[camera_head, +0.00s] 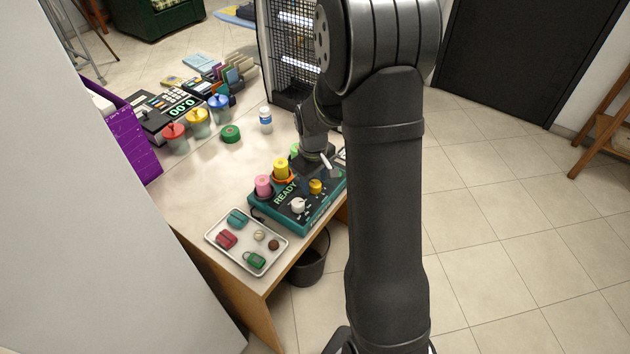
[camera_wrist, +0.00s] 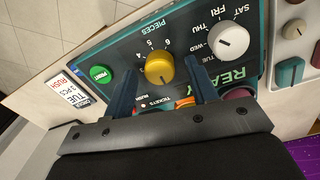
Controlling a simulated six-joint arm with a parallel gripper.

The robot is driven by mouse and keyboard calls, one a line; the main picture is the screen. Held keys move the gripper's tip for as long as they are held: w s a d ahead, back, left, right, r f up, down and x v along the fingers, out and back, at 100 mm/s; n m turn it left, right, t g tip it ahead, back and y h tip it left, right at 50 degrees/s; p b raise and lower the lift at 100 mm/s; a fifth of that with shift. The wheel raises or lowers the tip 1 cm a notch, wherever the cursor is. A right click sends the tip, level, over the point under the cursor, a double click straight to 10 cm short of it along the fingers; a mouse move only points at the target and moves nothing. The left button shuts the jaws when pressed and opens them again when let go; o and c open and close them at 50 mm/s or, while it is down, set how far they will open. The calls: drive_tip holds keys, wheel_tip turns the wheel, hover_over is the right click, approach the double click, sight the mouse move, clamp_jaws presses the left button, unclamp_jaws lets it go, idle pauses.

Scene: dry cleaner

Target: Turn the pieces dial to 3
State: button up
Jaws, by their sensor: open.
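The yellow pieces dial (camera_wrist: 159,69) sits on a dark control panel with a teal casing (camera_head: 290,222). In the head view the dial (camera_head: 315,187) is at the panel's right part. My gripper (camera_wrist: 160,66) is open, with one finger on each side of the dial; contact cannot be told. A dark mark shows on the dial's lower edge in the wrist view. The figures 4, 5 and 6 are readable beyond the dial, beside the word PIECES; figures on the near side are hidden or too small. The fingers are mostly hidden in the head view.
A white day dial (camera_wrist: 229,40) is close beside the right finger. A metal tray (camera_head: 230,256) stands in front.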

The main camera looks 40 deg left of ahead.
drive_tip(key=shift+f, duration=0.45)
drive_tip(key=shift+c, duration=0.2)
drive_tip(key=c, duration=0.9)
drive_tip(key=shift+c, duration=0.2)
